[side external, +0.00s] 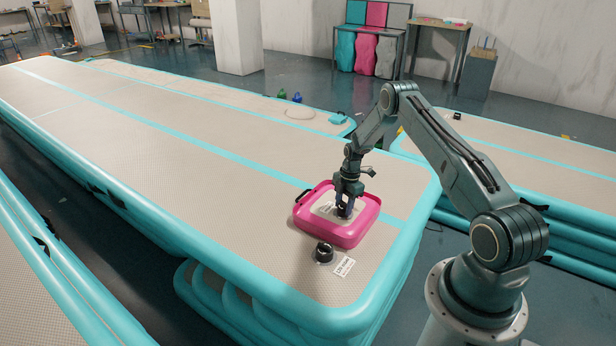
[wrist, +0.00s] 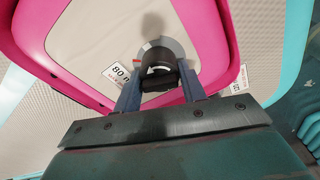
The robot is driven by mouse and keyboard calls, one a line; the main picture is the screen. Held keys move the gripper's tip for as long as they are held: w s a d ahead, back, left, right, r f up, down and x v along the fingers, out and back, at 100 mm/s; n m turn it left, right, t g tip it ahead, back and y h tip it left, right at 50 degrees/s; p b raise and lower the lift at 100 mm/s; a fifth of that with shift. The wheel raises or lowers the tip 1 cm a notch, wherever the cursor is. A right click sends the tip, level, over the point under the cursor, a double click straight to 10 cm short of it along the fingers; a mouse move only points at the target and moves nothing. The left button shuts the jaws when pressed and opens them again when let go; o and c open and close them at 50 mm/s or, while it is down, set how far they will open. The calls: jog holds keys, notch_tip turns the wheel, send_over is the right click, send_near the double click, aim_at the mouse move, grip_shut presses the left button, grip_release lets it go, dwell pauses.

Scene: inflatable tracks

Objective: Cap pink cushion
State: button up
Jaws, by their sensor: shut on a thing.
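The pink cushion (side external: 335,237) lies flat on the big inflatable track, near its right end. It has a pale top panel and a black handle at its left side. In the wrist view the pink cushion (wrist: 222,25) fills the upper middle. My gripper (side external: 344,210) points down over the cushion's centre. In the wrist view my gripper (wrist: 160,88) is shut on a black cap (wrist: 160,65) with a white arrow mark. The cap is at a grey ring (wrist: 181,47) on the panel. I cannot tell whether it is seated.
A black valve (side external: 324,252) and a white label card (side external: 344,266) are on the track (side external: 230,170) in front of the cushion. The track's rounded teal edge (side external: 408,250) is close on the right. The track's surface to the left is clear.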

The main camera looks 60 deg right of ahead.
jog(key=shift+n, duration=0.6)
jog(key=o, duration=1.1)
jog(key=shift+o, duration=0.2)
notch_tip(320, 180, up, 14)
jog(key=d, duration=0.1)
jog(key=shift+s+d+f, duration=0.15)
jog(key=shift+s+d, duration=0.05)
jog(key=shift+d, duration=0.1)
